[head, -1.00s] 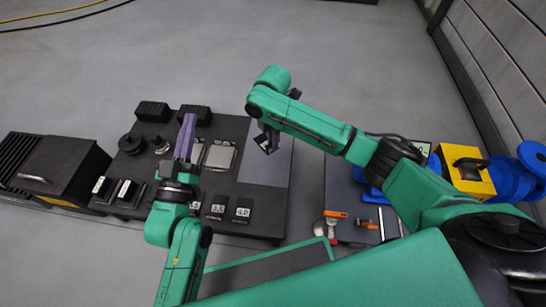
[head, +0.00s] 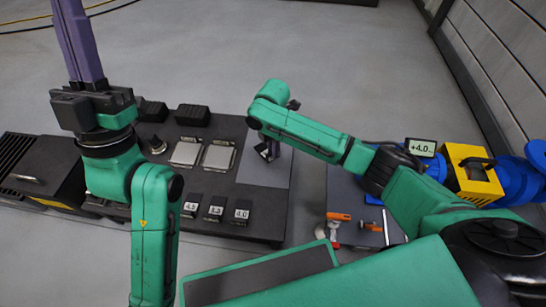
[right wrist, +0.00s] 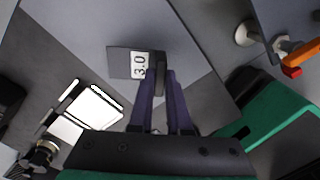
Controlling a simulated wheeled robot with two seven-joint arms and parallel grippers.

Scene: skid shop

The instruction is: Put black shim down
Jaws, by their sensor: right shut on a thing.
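The black shim (right wrist: 117,62) bears a white label reading 3.0. My right gripper (right wrist: 160,78) is shut on its dark upright tab, seen in the right wrist view. In the head view, the right gripper (head: 268,148) is over the plain grey pad (head: 260,175) at the right end of the dark bench board. The shim is over this pad; whether it touches the pad is unclear. My left gripper (head: 78,42) is at the upper left of the head view, its purple fingers overlapping, so its opening is hidden.
Several labelled black blocks, one reading 4.0 (head: 241,215), stand along the board's front edge. Two pale square plates (head: 218,156) lie left of the pad. A small display (head: 421,147) reads +4.0 near a yellow block (head: 470,178) and blue machine parts.

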